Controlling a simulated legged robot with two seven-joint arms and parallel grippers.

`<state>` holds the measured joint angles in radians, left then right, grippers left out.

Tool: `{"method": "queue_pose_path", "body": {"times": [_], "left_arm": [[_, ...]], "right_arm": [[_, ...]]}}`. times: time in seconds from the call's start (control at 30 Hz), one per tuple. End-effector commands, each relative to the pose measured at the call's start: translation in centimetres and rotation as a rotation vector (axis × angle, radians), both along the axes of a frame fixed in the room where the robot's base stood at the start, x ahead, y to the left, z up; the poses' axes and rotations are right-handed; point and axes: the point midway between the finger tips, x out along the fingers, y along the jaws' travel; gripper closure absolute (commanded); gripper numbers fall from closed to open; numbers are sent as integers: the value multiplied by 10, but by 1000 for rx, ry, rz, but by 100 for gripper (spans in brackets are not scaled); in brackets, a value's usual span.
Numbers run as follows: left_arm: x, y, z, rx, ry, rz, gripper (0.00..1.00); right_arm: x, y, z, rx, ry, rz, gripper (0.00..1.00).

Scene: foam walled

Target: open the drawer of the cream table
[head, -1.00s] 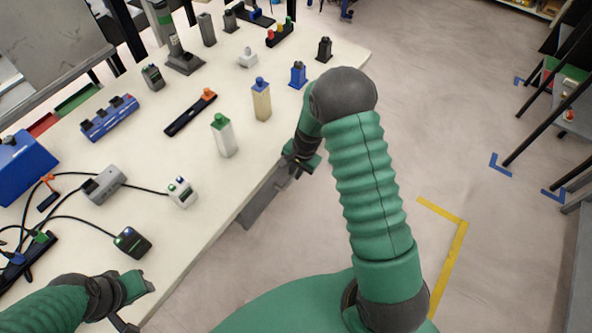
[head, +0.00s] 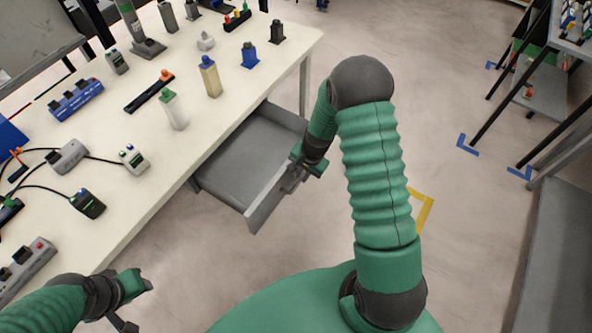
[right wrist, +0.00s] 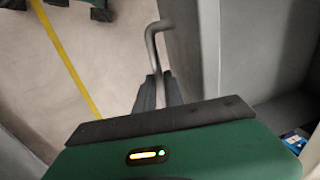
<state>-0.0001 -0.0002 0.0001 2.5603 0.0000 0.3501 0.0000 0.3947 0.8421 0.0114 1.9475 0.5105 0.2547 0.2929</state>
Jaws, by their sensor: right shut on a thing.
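The cream table (head: 120,207) fills the left of the head view. My right gripper (head: 291,178) is at the drawer's front panel (head: 268,198). In the right wrist view the two dark fingers (right wrist: 158,92) are shut on the bent grey handle (right wrist: 151,45), beside the drawer front. My left gripper (head: 138,303) is at the bottom left, beside the table's near edge; its finger gap is not clear.
On the tabletop stand a white bottle with a green cap (head: 174,110), a tan bottle (head: 211,78), a blue power strip (head: 75,98) and several small devices. A dark rack (head: 545,95) stands at the right. The floor between is clear.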

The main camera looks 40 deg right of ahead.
Motion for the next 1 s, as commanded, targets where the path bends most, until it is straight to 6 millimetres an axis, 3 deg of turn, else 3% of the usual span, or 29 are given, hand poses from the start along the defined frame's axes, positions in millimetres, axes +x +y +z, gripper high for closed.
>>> {"method": "queue_pose_path", "body": {"times": [0.03, 0.3, 0.67, 0.7, 0.83, 1.0], "left_arm": [[0, 0, -1, 0, 0, 0, 64], [0, 0, -2, 0, 0, 0, 64], [0, 0, -2, 0, 0, 0, 64], [0, 0, -2, 0, 0, 0, 64], [0, 0, -2, 0, 0, 0, 64], [0, 0, -2, 0, 0, 0, 64]], "right_arm": [[-1, -9, 3, -12, -13, -10, 100], [-19, -16, 3, -12, -13, -6, 100], [-21, -16, 3, -12, -14, -5, 100], [-21, -16, 3, -12, -14, -5, 86], [-22, -14, 2, -9, -11, -4, 69], [-23, -12, 2, -5, -8, -2, 66]]}}
